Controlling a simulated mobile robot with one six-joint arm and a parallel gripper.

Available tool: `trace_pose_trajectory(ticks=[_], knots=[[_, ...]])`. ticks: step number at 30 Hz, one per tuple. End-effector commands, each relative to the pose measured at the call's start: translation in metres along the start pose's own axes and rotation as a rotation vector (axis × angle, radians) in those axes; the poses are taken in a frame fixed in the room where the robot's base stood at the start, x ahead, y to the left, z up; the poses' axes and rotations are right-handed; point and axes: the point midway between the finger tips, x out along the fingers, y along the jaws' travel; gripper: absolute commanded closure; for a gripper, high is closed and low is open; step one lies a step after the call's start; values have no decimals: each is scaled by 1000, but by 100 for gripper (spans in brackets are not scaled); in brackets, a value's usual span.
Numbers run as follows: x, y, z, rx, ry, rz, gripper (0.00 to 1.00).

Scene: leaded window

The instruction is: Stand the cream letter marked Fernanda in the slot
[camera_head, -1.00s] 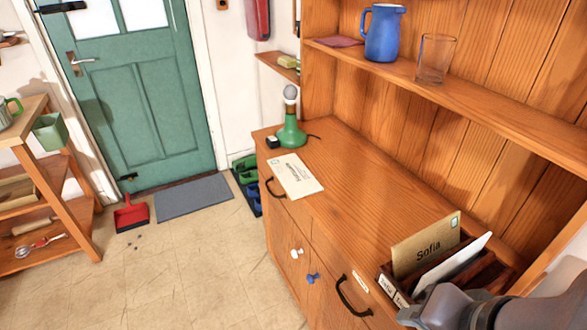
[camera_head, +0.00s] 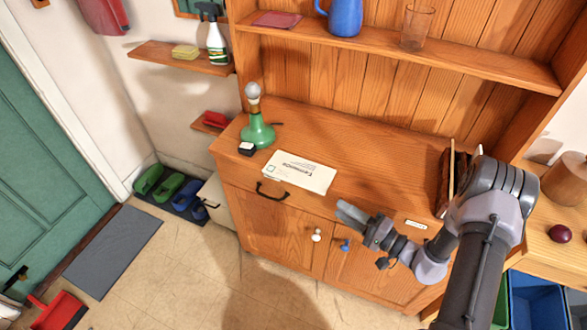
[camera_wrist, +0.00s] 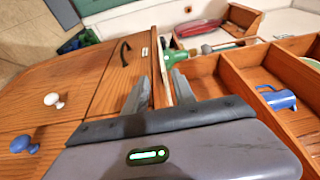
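The cream letter marked Fernanda (camera_head: 300,172) lies flat on the dresser top near its front edge in the head view. In the wrist view a thin pale strip, probably this letter seen nearly edge-on (camera_wrist: 162,66), lies between and beyond the fingers. My gripper (camera_head: 347,214) is just off the letter's right end, in front of the dresser. The wrist view shows its two fingers (camera_wrist: 160,92) apart; I cannot tell whether they touch the letter. The wooden letter rack (camera_head: 443,182) stands at the right end of the dresser top, largely hidden behind my arm; its slots are not visible.
A blue jug (camera_head: 345,17) and a glass (camera_head: 416,27) are on the shelf above. White (camera_head: 316,235) and blue (camera_head: 345,245) knobs stick out below. The dresser top behind the letter is clear.

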Motion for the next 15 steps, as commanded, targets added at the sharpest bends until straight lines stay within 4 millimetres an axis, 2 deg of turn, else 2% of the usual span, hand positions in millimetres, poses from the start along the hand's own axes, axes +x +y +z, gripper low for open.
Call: trace_pose_trajectory(ticks=[1, 6, 15], knots=[[15, 3, 2, -2, -7, 0, 68], [56, 3, 3, -2, -8, 1, 68], [97, 0, 1, -2, -8, 0, 68]])
